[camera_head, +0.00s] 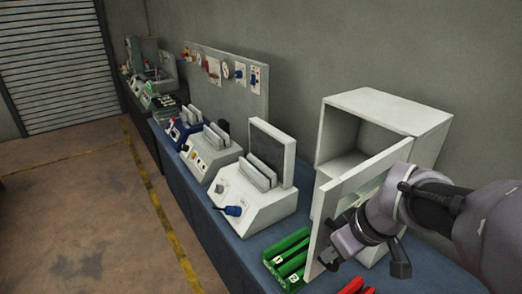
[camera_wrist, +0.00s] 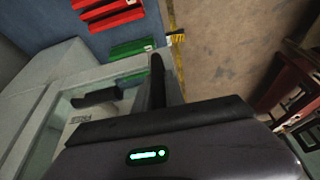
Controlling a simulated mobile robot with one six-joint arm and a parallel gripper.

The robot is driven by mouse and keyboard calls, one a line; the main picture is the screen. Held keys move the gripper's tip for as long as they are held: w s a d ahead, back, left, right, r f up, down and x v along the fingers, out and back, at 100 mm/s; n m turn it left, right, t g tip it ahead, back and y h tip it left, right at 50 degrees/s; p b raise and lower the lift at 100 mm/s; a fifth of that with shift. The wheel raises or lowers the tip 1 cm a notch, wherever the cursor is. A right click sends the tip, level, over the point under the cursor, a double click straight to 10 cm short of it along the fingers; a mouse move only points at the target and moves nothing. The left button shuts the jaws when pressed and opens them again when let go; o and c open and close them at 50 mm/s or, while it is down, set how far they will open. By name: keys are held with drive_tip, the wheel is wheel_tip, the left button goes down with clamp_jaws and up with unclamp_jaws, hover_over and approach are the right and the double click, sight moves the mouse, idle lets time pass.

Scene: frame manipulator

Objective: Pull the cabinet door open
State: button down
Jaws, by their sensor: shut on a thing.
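The white cabinet (camera_head: 372,103) stands on the bench at the right of the head view, its upper inside showing. Its door (camera_head: 322,222), a pale frame with an opening in it, is swung well out toward the front. My gripper (camera_head: 334,250) is at the door's free side, shut on the door frame. In the wrist view the door frame (camera_wrist: 118,68) runs between my two dark fingers (camera_wrist: 128,88). The exact contact and any handle are hidden by my gripper and arm.
A white machine (camera_head: 258,200) with a dark upright panel stands further left, with more devices beyond. The floor (camera_head: 80,210) left of the bench is clear.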

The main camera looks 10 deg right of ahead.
drive_tip(key=shift+s+d, duration=0.2)
drive_tip(key=shift+s, duration=0.3)
drive_tip(key=c, duration=1.6)
unclamp_jaws()
drive_tip(key=shift+o, duration=1)
drive_tip(key=shift+a, duration=0.2)
drive_tip(key=shift+d, duration=0.1)
drive_tip(key=shift+d+r, duration=0.1)
drive_tip(key=shift+r, duration=0.2)
drive_tip(key=p+v, duration=0.4)
drive_tip(key=v, duration=1.2)
drive_tip(key=shift+s+r, duration=0.2)
drive_tip(key=shift+r, duration=0.2)
